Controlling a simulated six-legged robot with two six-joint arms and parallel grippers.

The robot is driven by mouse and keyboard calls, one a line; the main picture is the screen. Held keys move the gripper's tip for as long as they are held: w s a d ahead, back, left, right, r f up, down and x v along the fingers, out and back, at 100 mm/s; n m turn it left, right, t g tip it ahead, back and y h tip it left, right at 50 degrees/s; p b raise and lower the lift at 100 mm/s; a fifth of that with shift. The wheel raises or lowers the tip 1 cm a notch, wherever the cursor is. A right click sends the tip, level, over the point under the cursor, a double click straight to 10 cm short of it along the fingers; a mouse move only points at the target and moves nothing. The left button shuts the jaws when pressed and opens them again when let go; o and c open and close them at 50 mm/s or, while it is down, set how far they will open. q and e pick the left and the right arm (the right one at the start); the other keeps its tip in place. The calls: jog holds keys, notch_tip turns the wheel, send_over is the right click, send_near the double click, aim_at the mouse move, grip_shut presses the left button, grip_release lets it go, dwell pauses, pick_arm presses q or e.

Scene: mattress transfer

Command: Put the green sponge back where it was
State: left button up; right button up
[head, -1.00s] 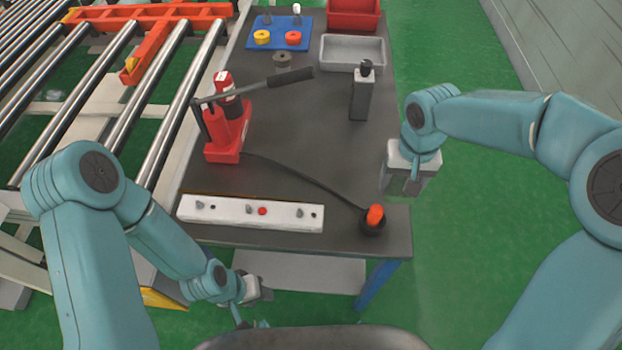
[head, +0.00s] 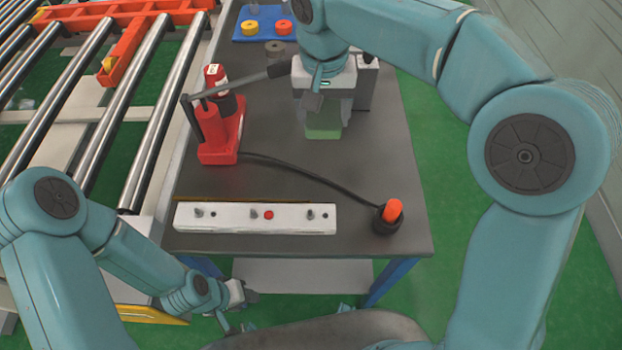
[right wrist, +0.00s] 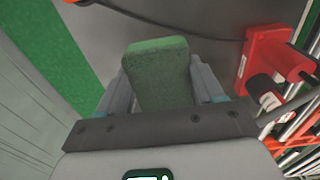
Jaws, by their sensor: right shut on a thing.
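The green sponge (head: 323,131) is between the fingers of my right gripper (head: 324,112), over the middle of the dark table. In the right wrist view the sponge (right wrist: 158,75) sticks out between the two fingers of the shut right gripper (right wrist: 162,92). I cannot tell whether its lower end touches the table. My left gripper (head: 243,302) is low, in front of the table's near edge, away from the sponge; its jaw opening is unclear.
A red device with a black lever (head: 217,135) stands left of the sponge. A white strip (head: 255,218) lies near the front edge, with an orange button (head: 392,210) to its right. A grey dispenser (head: 368,85) is partly hidden behind my right arm. The roller conveyor (head: 130,150) is at left.

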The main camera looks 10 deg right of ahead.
jog(key=shift+s+a+f, duration=0.2)
jog(key=shift+s+f, duration=0.05)
jog(key=shift+f, duration=0.05)
jog(key=b, duration=0.2)
send_over(319, 185)
notch_tip(319, 185, down, 15)
jog(key=shift+f, duration=0.1)
notch_tip(319, 185, down, 4)
jog(key=shift+f, duration=0.25)
jog(key=shift+s+r, duration=0.1)
jog(key=o, duration=1.2)
